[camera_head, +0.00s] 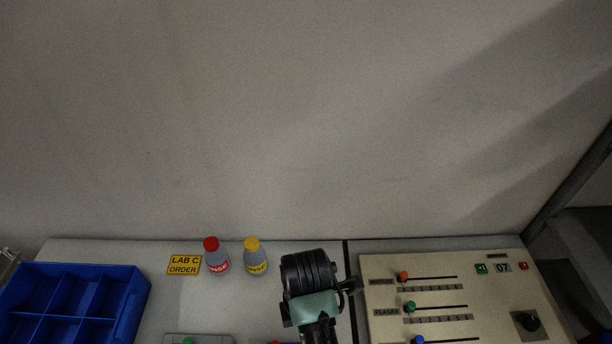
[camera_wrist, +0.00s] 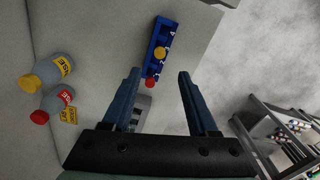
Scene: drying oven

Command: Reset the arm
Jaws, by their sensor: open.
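My gripper (camera_wrist: 158,88) is open in the wrist view, its two dark blue fingers spread apart with nothing held between them. Past the fingertips, a blue holder (camera_wrist: 160,38) with a yellow knob and a red knob shows on the light bench. In the head view my arm rises at the lower middle, between the bottles and the control panel; the fingers are hidden there.
A red-capped bottle (camera_head: 216,258) and a yellow-capped bottle (camera_head: 256,258) stand near my arm. A slider panel (camera_head: 480,300) is at right. A rack (camera_wrist: 275,130) stands beyond the bench.

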